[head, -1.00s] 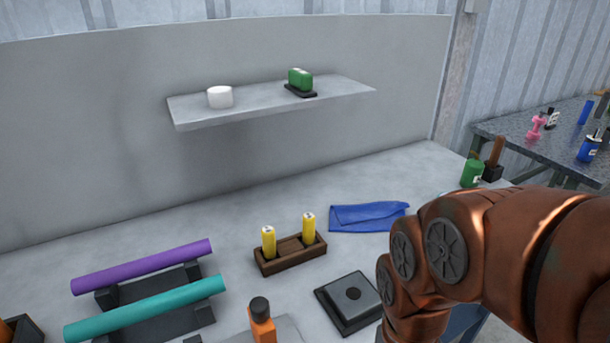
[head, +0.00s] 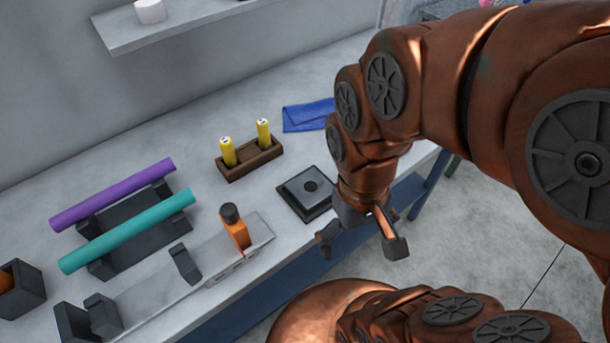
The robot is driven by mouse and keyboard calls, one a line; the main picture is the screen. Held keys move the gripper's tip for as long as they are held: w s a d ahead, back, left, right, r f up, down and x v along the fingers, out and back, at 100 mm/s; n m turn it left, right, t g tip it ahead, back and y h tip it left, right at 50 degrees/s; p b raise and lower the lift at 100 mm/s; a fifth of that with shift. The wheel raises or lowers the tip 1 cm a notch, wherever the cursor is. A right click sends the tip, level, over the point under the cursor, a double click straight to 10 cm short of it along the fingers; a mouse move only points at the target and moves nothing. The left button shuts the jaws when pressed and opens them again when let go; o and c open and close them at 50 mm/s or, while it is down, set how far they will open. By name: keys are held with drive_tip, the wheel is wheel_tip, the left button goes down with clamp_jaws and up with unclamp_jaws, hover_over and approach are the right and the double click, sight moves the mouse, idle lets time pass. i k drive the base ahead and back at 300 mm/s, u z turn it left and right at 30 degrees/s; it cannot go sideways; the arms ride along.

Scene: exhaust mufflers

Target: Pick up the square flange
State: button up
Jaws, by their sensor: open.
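The square flange (head: 297,188) is a grey square plate with a dark round centre. It lies flat on a slightly larger dark square base (head: 289,203) near the front edge of the workbench in the head view. My gripper (head: 362,247) is open and empty, with its fingers apart and pointing down. It is to the right of and nearer than the flange, past the bench's front edge in the picture. It is apart from the flange. My wrist comes close to the flange's right side in the picture but leaves its top visible.
A wooden holder (head: 250,167) with two yellow cylinders stands behind and left of the flange. A blue cloth (head: 308,115) lies behind it. An orange bottle (head: 236,234) stands left of it. Purple (head: 112,195) and teal (head: 127,231) tubes lie on a dark rack. Bare bench surrounds the flange.

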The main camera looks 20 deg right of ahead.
sight(310, 189)
drive_tip(key=z, duration=1.25)
drive_tip(key=k, duration=1.3)
drive_tip(key=u, duration=1.4)
